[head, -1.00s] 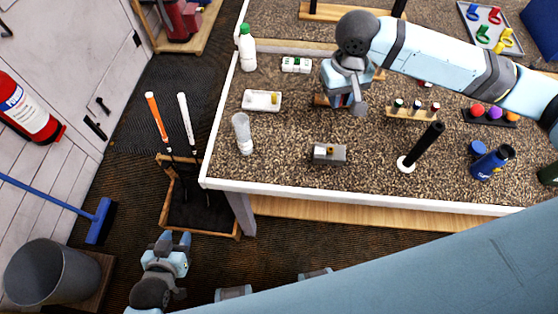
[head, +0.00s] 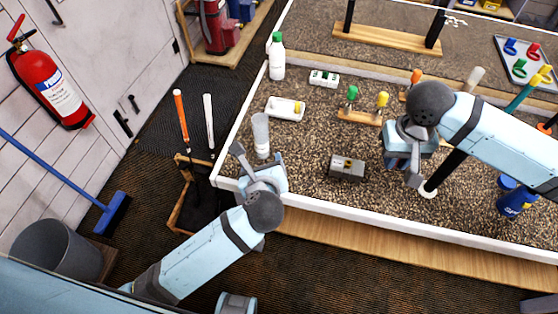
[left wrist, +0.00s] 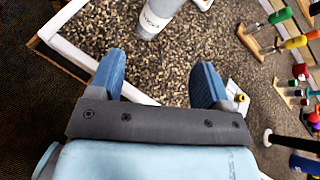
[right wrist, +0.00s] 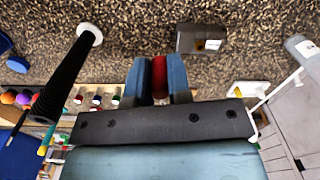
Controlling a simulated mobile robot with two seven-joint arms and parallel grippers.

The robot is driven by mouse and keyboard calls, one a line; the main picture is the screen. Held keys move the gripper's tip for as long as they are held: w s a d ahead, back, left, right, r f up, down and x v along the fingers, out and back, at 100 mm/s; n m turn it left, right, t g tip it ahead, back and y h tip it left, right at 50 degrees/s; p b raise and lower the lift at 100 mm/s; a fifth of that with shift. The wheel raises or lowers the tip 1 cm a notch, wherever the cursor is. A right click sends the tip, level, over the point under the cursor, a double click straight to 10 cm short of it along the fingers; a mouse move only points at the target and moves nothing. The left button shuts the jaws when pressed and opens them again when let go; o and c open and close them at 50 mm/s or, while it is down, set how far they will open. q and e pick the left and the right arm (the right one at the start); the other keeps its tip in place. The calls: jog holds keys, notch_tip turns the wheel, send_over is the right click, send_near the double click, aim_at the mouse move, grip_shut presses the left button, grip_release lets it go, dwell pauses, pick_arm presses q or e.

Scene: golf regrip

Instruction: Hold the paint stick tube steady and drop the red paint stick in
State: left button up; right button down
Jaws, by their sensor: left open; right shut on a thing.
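The paint stick tube, a clear grey cup (head: 261,135), stands upright near the table's left corner. In the left wrist view the tube (left wrist: 158,15) is ahead of the fingers and apart from them. My left gripper (head: 259,163) is open and empty, just on the near side of the tube. My right gripper (right wrist: 159,85) is shut on the red paint stick (right wrist: 159,78), which shows between its fingers. In the head view my right gripper (head: 402,165) is over the table, well right of the tube, and the red stick is hidden there.
A grey block (head: 346,169) sits between the grippers. A black grip on a white base (head: 428,190) stands close to my right gripper. A wooden rack with green and yellow handles (head: 359,117), a white tray (head: 285,109) and a white bottle (head: 277,60) are behind.

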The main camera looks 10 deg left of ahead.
aim_at(262, 138)
jog(key=shift+a+f, duration=0.3)
jog(key=shift+a, duration=0.1)
pick_arm(q)
jog(key=w+a+m, duration=0.1)
jog(key=w, duration=0.2)
jog(key=w+a+f, duration=0.1)
jog(key=w, duration=0.3)
jog(key=w+a+f+m+y, duration=0.1)
jog(key=w, duration=0.3)
jog(key=shift+a+f+m+t, duration=0.15)
jog(key=shift+a+m+t, duration=0.15)
jog(key=shift+a, duration=0.05)
jog(key=shift+c, duration=0.2)
jog(key=c, duration=1)
jog(key=shift+o, duration=0.2)
